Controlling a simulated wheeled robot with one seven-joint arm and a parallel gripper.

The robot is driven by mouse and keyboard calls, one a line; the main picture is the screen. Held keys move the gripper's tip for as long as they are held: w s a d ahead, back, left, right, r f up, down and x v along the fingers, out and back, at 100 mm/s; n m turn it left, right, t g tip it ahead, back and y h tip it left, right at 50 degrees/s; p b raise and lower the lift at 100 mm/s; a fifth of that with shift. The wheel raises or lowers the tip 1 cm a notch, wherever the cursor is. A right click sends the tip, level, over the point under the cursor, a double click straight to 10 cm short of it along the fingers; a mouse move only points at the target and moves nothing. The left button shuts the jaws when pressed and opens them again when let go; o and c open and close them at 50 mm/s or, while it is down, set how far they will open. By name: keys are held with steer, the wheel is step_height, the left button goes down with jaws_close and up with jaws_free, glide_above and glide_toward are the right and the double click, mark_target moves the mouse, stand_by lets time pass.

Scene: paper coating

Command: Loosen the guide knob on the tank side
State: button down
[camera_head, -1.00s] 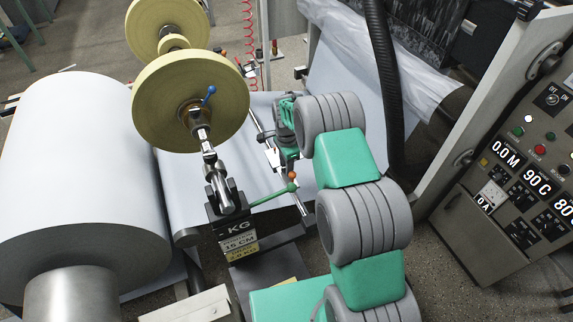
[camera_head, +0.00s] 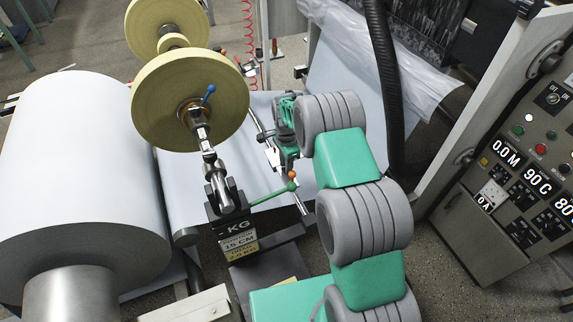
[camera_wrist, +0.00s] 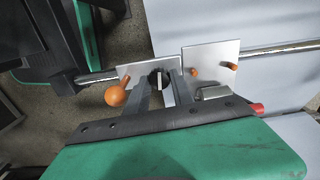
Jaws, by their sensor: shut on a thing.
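In the wrist view my gripper (camera_wrist: 164,80) is shut on a small dark knob (camera_wrist: 157,77), which I take to be the guide knob. It sits between two pale guide plates, the left plate (camera_wrist: 133,71) and the right plate (camera_wrist: 212,62), on a metal rod (camera_wrist: 268,52). The fingers partly hide the knob. In the head view my gripper (camera_head: 276,157) is over the rod beside the paper web, and the knob is too small or hidden to make out.
An orange ball handle (camera_wrist: 115,96) is close to the left finger. Orange pegs (camera_wrist: 232,65) stick out of the right plate. A large white roll (camera_head: 80,170), yellow tape rolls (camera_head: 190,100) and a control panel (camera_head: 535,150) surround the arm. A black hose (camera_head: 385,80) hangs behind.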

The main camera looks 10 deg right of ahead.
steer(key=n+b, duration=0.3)
steer(key=n, duration=0.1)
steer(key=shift+w+f, duration=0.1)
steer(key=n+b, duration=0.1)
steer(key=n, duration=0.3)
steer(key=shift+n+b, duration=0.4)
steer(key=n+b, duration=0.1)
steer(key=n, duration=0.3)
steer(key=shift+a, duration=0.1)
steer(key=shift+n+b, duration=0.5)
steer(key=shift+n, duration=1.7)
steer(key=shift+r, duration=0.2)
steer(key=c, duration=1.4)
jaws_free()
steer(key=shift+o, duration=0.2)
step_height(320, 180, up, 8)
steer(key=shift+f, duration=0.15)
